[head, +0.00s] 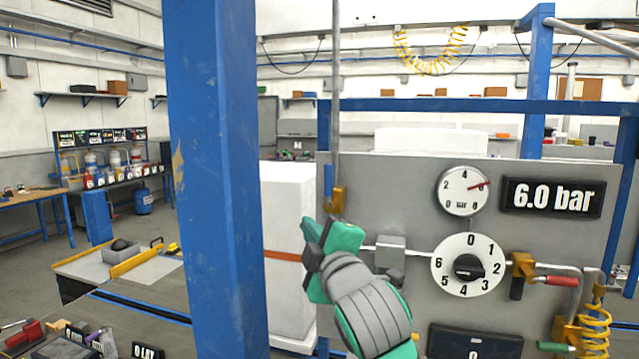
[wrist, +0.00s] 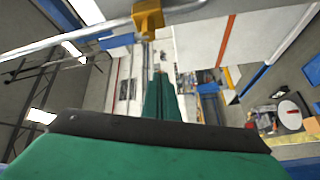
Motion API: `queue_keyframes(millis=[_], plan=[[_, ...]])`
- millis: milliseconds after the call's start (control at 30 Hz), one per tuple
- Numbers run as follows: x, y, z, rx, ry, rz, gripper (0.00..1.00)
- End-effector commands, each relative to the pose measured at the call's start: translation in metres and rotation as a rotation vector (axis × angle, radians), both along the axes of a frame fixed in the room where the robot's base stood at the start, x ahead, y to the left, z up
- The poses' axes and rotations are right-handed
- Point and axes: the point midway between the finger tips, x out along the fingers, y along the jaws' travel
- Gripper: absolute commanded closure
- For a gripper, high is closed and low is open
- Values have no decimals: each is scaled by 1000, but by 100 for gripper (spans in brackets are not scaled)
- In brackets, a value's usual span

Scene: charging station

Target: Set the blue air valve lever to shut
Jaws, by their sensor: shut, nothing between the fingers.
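The blue lever (head: 328,179) stands upright alongside the vertical grey pipe, on a brass valve body (head: 337,201) at the panel's left edge. In the wrist view the blue lever (wrist: 117,41) lies along the pipe, beside the brass valve (wrist: 148,17). My green gripper (head: 309,229) is just below and left of the valve in the head view. Its green fingers (wrist: 159,78) are together and empty in the wrist view. I see no clear contact between the fingers and the lever. My gripper and wrist cover part of the panel's lower left.
The grey panel (head: 408,180) carries a gauge (head: 463,191), a "6.0 bar" display (head: 552,198), a numbered dial (head: 468,264) and a red-handled valve (head: 560,281). A blue post (head: 218,180) stands left of my gripper. A white cabinet (head: 287,215) stands behind.

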Motion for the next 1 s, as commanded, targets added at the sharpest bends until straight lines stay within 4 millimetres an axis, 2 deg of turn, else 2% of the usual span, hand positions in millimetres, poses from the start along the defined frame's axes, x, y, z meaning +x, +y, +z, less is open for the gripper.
queue_keyframes(millis=[33, 200, 333, 533, 667, 1000], plan=[[-3, 0, 18, -60, -10, -13, 100], [-11, -1, 53, -224, -12, -54, 100], [-17, -1, 70, -305, -12, -77, 100], [-16, -4, 77, -349, -5, -95, 100], [-3, 0, 77, -349, -6, -92, 100], [57, 17, 77, -348, -6, -89, 100]])
